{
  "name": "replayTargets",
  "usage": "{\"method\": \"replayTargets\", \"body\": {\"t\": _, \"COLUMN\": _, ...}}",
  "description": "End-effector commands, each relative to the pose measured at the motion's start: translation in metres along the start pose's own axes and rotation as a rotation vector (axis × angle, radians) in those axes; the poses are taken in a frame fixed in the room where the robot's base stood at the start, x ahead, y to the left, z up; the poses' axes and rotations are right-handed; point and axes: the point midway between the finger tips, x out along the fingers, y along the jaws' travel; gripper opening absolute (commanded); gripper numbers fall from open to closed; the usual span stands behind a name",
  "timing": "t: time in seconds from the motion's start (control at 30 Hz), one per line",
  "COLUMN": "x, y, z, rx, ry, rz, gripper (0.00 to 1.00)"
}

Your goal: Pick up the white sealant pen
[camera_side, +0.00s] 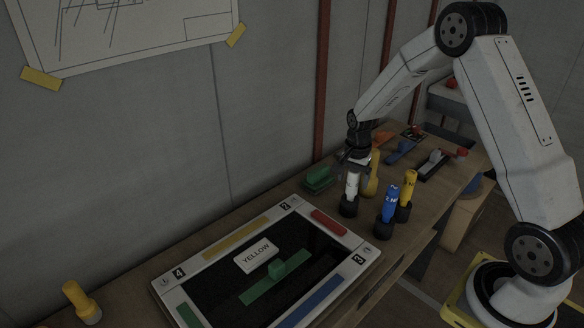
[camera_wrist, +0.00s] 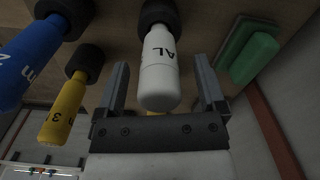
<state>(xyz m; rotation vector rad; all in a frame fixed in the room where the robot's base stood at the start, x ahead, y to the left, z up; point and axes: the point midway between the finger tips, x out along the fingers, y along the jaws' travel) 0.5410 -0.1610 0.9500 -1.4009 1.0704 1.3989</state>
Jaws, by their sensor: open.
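The white sealant pen (camera_side: 351,186) stands upright in a dark round base on the bench, behind the framed board. In the wrist view the white pen (camera_wrist: 160,65), with dark letters on it, lies between the two fingers of my gripper (camera_wrist: 165,85). A gap shows between the pen and each finger. My gripper (camera_side: 356,160) is open and reaches down over the pen's top in the side view.
A blue pen (camera_side: 389,202) and a yellow pen (camera_side: 408,188) stand close by, right of the white one. Another yellow item (camera_side: 372,172) is just behind it. A green block (camera_side: 318,178) lies to the left. The board (camera_side: 165,284) with a "YELLOW" card (camera_side: 256,254) is in front.

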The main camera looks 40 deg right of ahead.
Motion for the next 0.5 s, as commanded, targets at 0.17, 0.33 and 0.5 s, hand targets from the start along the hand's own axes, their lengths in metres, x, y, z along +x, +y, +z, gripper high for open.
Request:
{"method": "replayTargets", "body": {"t": 0.17, "x": 0.0005, "y": -0.0001, "z": -0.0001, "rx": 0.0, "ry": 0.0, "rz": 0.0, "gripper": 0.89}}
{"method": "replayTargets", "body": {"t": 0.33, "x": 0.0004, "y": 0.0, "z": 0.0, "rx": 0.0, "ry": 0.0, "rz": 0.0, "gripper": 0.89}}
{"method": "replayTargets", "body": {"t": 0.5, "x": 0.0003, "y": 0.0, "z": -0.0001, "rx": 0.0, "ry": 0.0, "rz": 0.0, "gripper": 0.8}}
